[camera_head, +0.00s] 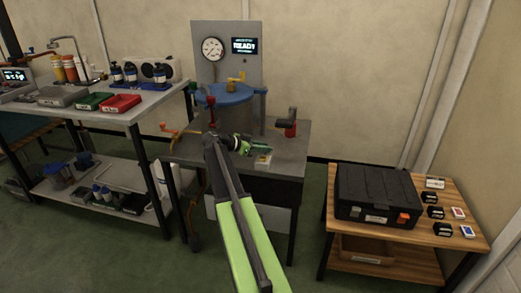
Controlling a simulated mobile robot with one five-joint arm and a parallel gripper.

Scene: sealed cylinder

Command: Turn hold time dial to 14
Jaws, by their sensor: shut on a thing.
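My gripper (262,149) is at the end of my green and dark arm, over the front of the grey bench (293,160). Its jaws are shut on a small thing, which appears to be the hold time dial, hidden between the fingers. A small pale panel with a yellow mark (262,160) shows just below the jaws on the bench top. The dial's pointer and numbers are too small and covered to read. Behind stands a blue-lidded cylinder (228,94) with a yellow fitting. A grey back panel (227,38) carries a round gauge (212,49) and a display reading READY (243,46).
A red-based device (291,125) stands at the bench's right. An orange crank (182,131) juts out left. A shelf table (75,115) with trays and bottles is at left. A wooden table (400,232) with a black case (377,195) is at right. Green floor lies between.

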